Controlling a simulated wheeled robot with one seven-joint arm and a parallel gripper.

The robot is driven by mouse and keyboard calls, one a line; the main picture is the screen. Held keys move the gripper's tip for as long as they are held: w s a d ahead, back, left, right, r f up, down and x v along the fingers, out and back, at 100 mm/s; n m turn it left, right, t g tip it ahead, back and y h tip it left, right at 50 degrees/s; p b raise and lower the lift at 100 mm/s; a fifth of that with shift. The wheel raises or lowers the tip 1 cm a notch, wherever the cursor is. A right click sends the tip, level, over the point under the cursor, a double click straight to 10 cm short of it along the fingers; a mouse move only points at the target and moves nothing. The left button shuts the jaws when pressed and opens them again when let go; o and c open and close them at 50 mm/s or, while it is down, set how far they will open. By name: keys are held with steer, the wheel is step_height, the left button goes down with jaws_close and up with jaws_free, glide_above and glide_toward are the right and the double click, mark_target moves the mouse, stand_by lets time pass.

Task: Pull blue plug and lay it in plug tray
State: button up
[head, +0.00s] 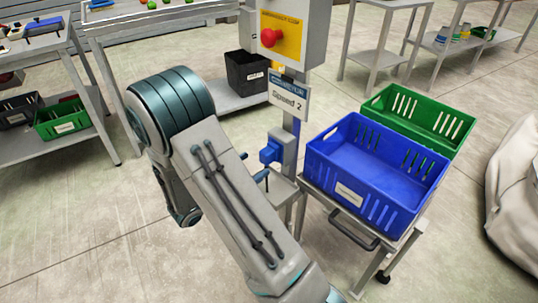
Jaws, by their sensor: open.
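A blue block-shaped part (270,152), which looks like the blue plug, sits against the front of a grey post below a hanging sign. Whether it is fully seated in a socket is too small to tell. Just below it is a small grey ledge (284,188), partly covered by my arm. No container can be read as the plug tray; an empty blue crate (345,195) stands right of the post, its label too small to read. My arm crosses the middle and runs out at the bottom edge.
A green crate (420,118) stands behind the blue one. A red button on a yellow plate (281,37) is on the box above the sign (288,98). A black bin (246,72) stands behind. Shelves line the left and back. Floor is open at lower left.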

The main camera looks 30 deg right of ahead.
mark_target(262, 159)
steer(key=shift+x, duration=3.3)
jaws_close()
steer(key=shift+p+v, duration=0.5)
steer(key=shift+v, duration=2.55)
